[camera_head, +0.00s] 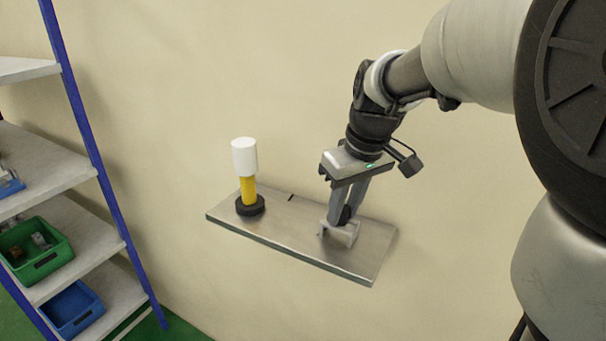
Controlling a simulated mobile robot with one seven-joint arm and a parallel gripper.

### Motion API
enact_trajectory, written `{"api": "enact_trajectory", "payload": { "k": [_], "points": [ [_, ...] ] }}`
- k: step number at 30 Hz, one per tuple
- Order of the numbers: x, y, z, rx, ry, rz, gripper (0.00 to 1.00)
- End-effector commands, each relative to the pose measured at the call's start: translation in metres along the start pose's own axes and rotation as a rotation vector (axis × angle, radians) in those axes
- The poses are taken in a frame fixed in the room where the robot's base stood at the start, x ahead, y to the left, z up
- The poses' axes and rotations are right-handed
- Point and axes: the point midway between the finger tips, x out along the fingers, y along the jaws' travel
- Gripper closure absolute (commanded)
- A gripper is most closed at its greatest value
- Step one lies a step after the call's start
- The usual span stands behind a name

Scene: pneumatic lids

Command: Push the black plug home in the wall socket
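A metal plate (300,237) juts from the wall. My gripper (343,218) points down over its right half, with its fingertips at a small grey block (345,236) on the plate. A small dark shape shows between the fingers; it may be the black plug, but I cannot tell. The fingers hide most of it, and whether they grip it is unclear. At the plate's left end a yellow post (249,190) with a white cylindrical top (244,157) stands upright in a black round base (250,206). I cannot clearly make out a wall socket.
A small dark mark (291,197) lies on the plate between the post and my gripper. A shelf rack with blue uprights (85,128) stands at the left, holding a green bin (40,262) and a blue bin (75,308). The wall above the plate is bare.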

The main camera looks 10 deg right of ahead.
Motion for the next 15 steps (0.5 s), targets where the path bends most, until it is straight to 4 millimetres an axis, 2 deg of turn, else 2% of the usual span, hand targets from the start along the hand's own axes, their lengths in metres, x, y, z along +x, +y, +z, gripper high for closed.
{"api": "enact_trajectory", "payload": {
  "k": [7,15],
  "points": [
    [-0.003,0.000,-0.001,0.000,0.000,0.000,0.98],
    [-0.019,0.000,-0.005,0.000,0.001,0.000,0.98]
  ]
}}
